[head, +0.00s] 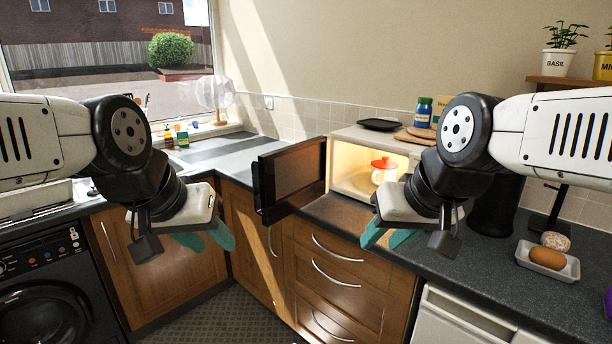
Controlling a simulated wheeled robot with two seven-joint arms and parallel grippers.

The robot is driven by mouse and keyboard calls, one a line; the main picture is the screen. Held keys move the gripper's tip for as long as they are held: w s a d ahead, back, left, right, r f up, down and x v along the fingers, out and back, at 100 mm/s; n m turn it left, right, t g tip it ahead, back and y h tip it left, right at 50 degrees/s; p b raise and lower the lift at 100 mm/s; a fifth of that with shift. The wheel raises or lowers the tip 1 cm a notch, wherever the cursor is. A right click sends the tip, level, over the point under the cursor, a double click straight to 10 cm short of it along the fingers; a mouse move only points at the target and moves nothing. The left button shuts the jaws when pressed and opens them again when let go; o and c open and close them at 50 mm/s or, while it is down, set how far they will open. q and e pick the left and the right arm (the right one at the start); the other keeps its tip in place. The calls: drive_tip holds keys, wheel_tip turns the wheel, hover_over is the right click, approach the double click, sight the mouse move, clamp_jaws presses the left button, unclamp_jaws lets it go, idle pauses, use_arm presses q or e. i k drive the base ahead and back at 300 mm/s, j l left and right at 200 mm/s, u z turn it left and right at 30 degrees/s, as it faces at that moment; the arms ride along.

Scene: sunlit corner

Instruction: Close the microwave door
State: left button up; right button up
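The microwave (348,140) stands on the counter in the corner, lit inside. Its dark door (292,178) is swung wide open toward the left and front. A container with a red lid (383,170) sits inside the cavity. My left gripper (206,240) hangs to the left of the door, in front of the wooden cabinets and apart from the door. My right gripper (388,238) is in front of the microwave's right side, apart from it. Teal fingers show on both grippers, and those of the left look spread. The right fingers are partly hidden behind the wrist.
A black pan, boards and jars (423,112) rest on top of the microwave. Drawers (338,275) lie below the microwave. The left counter (232,160) is mostly clear.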

sight(286, 180)
drive_tip(key=i+j+z, duration=0.1)
drive_tip(key=z, duration=0.3)
drive_tip(key=j+z, duration=0.2)
drive_tip(key=z, duration=0.2)
drive_tip(key=i+j+z, duration=0.1)
drive_tip(key=z, duration=0.3)
drive_tip(key=j+z, duration=0.25)
drive_tip(key=j, duration=0.55)
drive_tip(key=j+z, duration=0.3)
drive_tip(key=j, duration=0.5)
drive_tip(key=k+j+z, duration=0.25)
drive_tip(key=j, duration=1.65)
drive_tip(key=k+j+z, duration=0.1)
drive_tip(key=k, duration=0.2)
